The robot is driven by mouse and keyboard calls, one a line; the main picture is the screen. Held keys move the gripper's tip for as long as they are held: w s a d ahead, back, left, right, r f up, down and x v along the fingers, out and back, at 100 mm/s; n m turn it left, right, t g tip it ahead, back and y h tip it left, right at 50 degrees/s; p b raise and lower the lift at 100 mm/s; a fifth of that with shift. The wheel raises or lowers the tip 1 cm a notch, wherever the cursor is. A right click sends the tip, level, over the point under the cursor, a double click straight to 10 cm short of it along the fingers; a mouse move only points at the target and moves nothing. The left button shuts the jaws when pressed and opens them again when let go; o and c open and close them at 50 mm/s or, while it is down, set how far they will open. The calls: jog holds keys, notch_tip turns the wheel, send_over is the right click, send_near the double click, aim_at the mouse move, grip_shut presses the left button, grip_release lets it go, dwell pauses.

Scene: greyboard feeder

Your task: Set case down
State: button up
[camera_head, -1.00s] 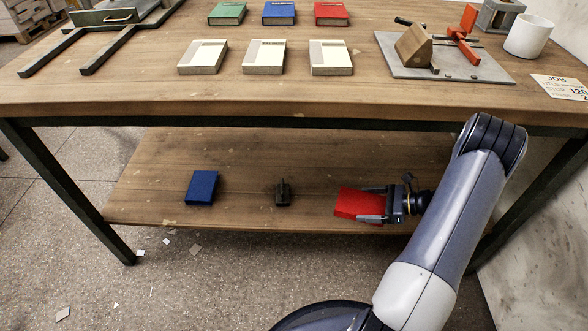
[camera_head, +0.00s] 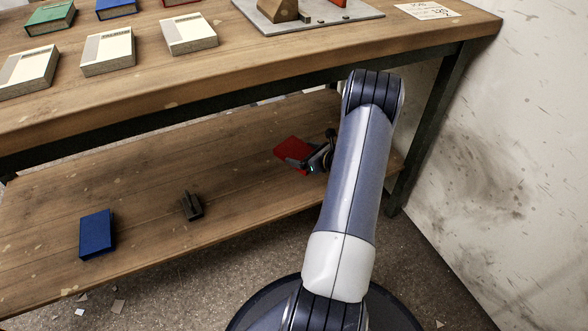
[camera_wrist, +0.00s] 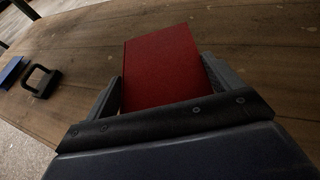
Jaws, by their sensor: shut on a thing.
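The red case (camera_head: 292,149) is at the lower wooden shelf, toward its right part. My gripper (camera_head: 308,161) is shut on the red case and reaches it from the right. In the wrist view the red case (camera_wrist: 160,68) lies between the two fingers of my gripper (camera_wrist: 160,88), with its far end sticking out past them. I cannot tell whether the case touches the shelf (camera_head: 150,190) or is a little above it.
A blue case (camera_head: 97,234) and a small dark object (camera_head: 192,206) lie on the shelf to the left. The tabletop (camera_head: 280,75) above holds several cream cases and a grey board (camera_head: 330,20). A wall (camera_head: 490,150) stands on the right.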

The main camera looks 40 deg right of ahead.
notch_tip(320, 180, down, 7)
jog(key=shift+r+b, duration=0.1)
jog(key=shift+b, duration=1.1)
jog(key=shift+f, duration=0.2)
jog(key=o, duration=0.9)
jog(key=shift+r, duration=0.1)
jog(key=shift+r, duration=0.15)
jog(key=p+v, duration=0.4)
jog(key=v, duration=0.8)
